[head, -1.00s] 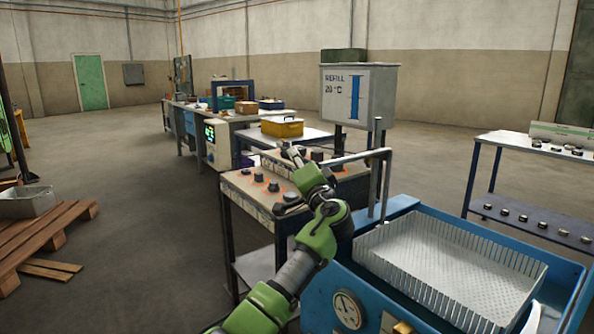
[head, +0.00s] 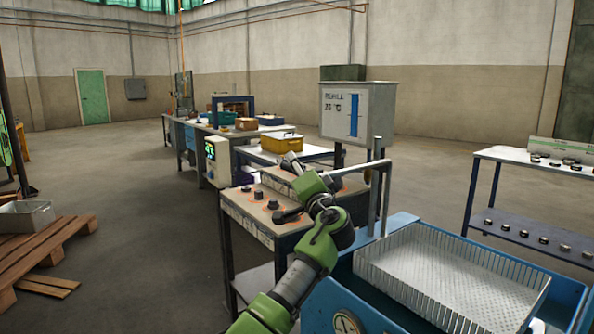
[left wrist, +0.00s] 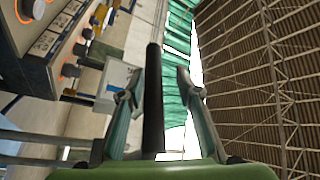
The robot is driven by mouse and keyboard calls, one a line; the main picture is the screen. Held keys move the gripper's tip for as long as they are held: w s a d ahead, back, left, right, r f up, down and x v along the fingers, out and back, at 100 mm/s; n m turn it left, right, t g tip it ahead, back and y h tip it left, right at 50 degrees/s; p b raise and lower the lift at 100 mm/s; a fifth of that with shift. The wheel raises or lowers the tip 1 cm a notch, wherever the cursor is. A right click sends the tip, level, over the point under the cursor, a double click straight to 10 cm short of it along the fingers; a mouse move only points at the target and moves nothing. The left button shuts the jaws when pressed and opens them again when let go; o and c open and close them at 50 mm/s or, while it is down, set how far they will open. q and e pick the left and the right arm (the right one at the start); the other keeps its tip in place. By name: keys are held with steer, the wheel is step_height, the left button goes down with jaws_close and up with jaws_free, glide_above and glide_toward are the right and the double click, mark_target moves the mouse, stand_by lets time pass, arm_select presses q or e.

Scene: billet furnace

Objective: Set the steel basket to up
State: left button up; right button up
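The steel basket (head: 455,275) is a pale perforated tray with slotted walls. It sits inside the blue tank (head: 400,219) at the lower right, with its rim near the tank's top edge. An upright metal post with a horizontal handle bar (head: 362,166) stands at its back left corner. My left gripper (head: 290,161) is at the left end of this bar. In the left wrist view, a dark bar (left wrist: 153,100) lies between the two spread fingers of my left gripper (left wrist: 163,75), with a gap on its right side. Contact cannot be told. My right gripper is not in view.
A control bench with black knobs (head: 272,204) stands just behind and left of my left arm. A grey box marked REFILL (head: 340,112) stands behind the handle. A shelf (head: 530,160) with small parts is at right.

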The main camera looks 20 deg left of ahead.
arm_select(q)
steer(key=shift+f, duration=0.2)
steer(key=shift+d, duration=0.1)
steer(key=v, duration=1.1)
steer(key=shift+s+d, duration=0.15)
steer(key=shift+s, duration=0.25)
